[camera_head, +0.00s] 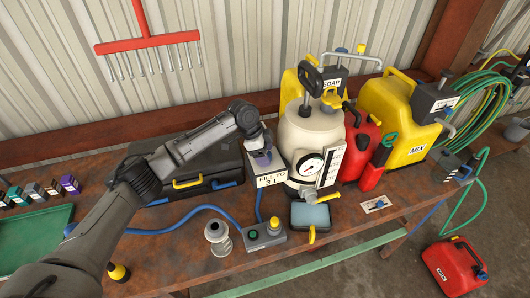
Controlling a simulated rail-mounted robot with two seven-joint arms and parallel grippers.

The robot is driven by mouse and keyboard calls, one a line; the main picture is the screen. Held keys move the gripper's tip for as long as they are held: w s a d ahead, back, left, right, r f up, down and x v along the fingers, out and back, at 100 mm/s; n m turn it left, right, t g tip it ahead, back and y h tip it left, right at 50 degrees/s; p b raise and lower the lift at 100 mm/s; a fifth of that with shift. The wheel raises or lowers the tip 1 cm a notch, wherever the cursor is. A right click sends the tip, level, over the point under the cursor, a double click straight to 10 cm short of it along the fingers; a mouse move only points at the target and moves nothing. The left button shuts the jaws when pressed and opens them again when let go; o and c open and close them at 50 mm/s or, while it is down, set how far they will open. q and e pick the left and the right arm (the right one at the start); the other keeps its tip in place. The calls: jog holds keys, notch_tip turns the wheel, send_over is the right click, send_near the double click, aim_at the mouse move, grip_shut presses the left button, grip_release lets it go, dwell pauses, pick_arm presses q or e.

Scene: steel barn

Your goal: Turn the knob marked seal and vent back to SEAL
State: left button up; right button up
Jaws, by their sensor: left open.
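A cream pressure tank (313,135) stands upright on the bench, with a round gauge (309,167) and a tall white scale on its front. A black pump handle and a yellow fitting (332,99) are on its top. No seal or vent lettering is readable, so I cannot tell which part is the marked knob or how it is turned. My left gripper (261,158) is open and points down just left of the tank, above the "FILL TO" sign (272,180). The gap between its fingers is small and unclear. My right gripper is not in view.
A dark case (200,178) lies behind my left arm. A small plate (376,204) lies right.

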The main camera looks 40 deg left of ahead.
pick_arm(q)
jog(key=shift+c, duration=0.4)
jog(key=c, duration=0.8)
jog(key=shift+r+n+p, duration=0.2)
jog(key=shift+n+p, duration=0.1)
jog(key=shift+p, duration=0.25)
jog(key=shift+c, duration=0.2)
jog(key=n+y+p, duration=0.1)
jog(key=n+p, duration=0.2)
jog(key=p, duration=0.2)
jog(key=n+t+y+p, duration=0.1)
jog(key=n+p, duration=0.3)
jog(key=p, duration=0.2)
jog(key=n+y+p, duration=0.1)
jog(key=n+p, duration=0.2)
jog(key=p, duration=0.2)
jog(key=shift+d+r+n+t+y+p, duration=0.2)
jog(key=shift+n+t+y+p, duration=0.1)
jog(key=shift+t+y+p, duration=0.1)
jog(key=shift+f+n+y+p, duration=0.25)
jog(key=shift+n+y+p, duration=0.25)
jog(key=shift+n+p, duration=0.9)
jog(key=o, duration=0.9)
jog(key=shift+f, duration=0.1)
